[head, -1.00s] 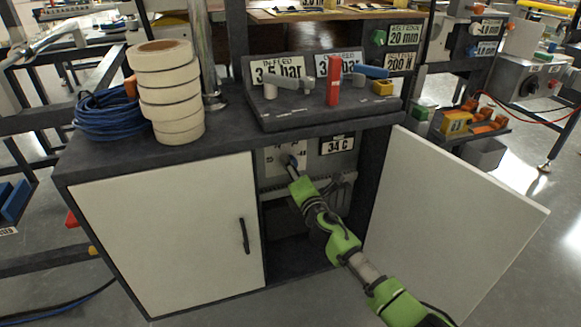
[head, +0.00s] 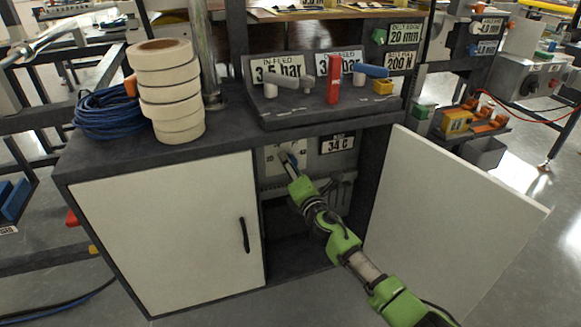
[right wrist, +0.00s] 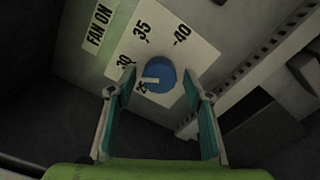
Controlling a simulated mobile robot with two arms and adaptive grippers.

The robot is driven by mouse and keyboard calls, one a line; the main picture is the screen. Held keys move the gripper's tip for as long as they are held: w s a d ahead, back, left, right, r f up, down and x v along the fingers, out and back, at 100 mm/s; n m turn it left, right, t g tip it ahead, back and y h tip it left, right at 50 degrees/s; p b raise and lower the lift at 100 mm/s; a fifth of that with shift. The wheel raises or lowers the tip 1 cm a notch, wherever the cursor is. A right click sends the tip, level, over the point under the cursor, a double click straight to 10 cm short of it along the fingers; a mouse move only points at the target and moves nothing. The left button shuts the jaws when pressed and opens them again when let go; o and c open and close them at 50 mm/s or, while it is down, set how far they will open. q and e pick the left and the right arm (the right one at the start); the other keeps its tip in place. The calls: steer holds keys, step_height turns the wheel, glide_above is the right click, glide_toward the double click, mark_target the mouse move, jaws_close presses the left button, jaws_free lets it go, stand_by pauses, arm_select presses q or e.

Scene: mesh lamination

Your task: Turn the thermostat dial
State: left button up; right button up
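The thermostat dial (right wrist: 165,76) is a round blue knob with a white pointer, on a white scale plate (right wrist: 190,55) inside the cabinet. The pointer is directed left in the right wrist view, near the 25 mark. My right gripper (right wrist: 158,78) is open, its two fingertips on either side of the dial; I cannot tell whether they touch it. In the head view my right gripper (head: 289,163) reaches the scale plate and hides most of the dial. A display (head: 338,144) beside it reads 34 C. My left gripper is not in view.
The right cabinet door (head: 450,220) stands open beside my right arm; the left door (head: 165,235) is shut. Tape rolls (head: 168,95) and a blue cable coil (head: 108,115) sit on top. A FAN ON label (right wrist: 98,38) is left of the scale.

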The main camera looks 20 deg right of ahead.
steer(key=shift+s, duration=0.15)
steer(key=s, duration=1.1)
steer(key=shift+s+d, duration=0.25)
steer(key=shift+s, duration=0.15)
